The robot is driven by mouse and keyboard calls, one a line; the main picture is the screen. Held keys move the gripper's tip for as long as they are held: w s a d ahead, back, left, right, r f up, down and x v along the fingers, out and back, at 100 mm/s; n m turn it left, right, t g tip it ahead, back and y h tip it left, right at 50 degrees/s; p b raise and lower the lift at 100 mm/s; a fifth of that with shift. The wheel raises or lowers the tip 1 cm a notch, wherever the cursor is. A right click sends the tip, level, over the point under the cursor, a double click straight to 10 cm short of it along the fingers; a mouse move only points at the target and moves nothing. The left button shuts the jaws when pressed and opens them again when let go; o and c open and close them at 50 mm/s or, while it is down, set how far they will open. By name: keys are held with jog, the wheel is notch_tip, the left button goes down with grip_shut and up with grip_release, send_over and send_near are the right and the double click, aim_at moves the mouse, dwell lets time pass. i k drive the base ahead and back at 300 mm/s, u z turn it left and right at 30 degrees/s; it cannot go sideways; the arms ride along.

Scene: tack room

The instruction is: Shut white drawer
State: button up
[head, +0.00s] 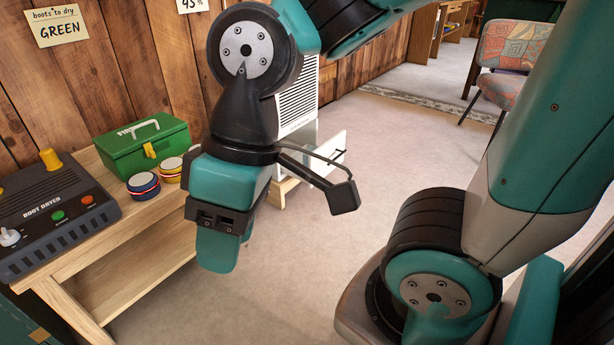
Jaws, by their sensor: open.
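The white drawer (331,158) sticks out to the right from the low part of a white slatted unit (297,103) by the wooden wall. Its light front panel shows, and part of the drawer is hidden behind my wrist and its black bracket. My gripper (219,257) points down in front of the unit, nearer to me and left of the drawer in the picture. It is open, with no object visible in it. It appears apart from the drawer.
A wooden bench (150,222) at left holds a boot dryer (52,212), a green first-aid box (146,148) and several round tins (144,186). Pale floor (405,125) is clear right of the drawer. A patterned chair (503,62) stands at far right.

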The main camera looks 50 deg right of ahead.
aim_at(333, 148)
jog(key=z, duration=0.6)
jog(key=i, duration=0.3)
jog(key=z, duration=0.85)
jog(key=i, duration=1.2)
jog(key=z, duration=1)
jog(key=k, duration=0.25)
jog(key=u, duration=0.85)
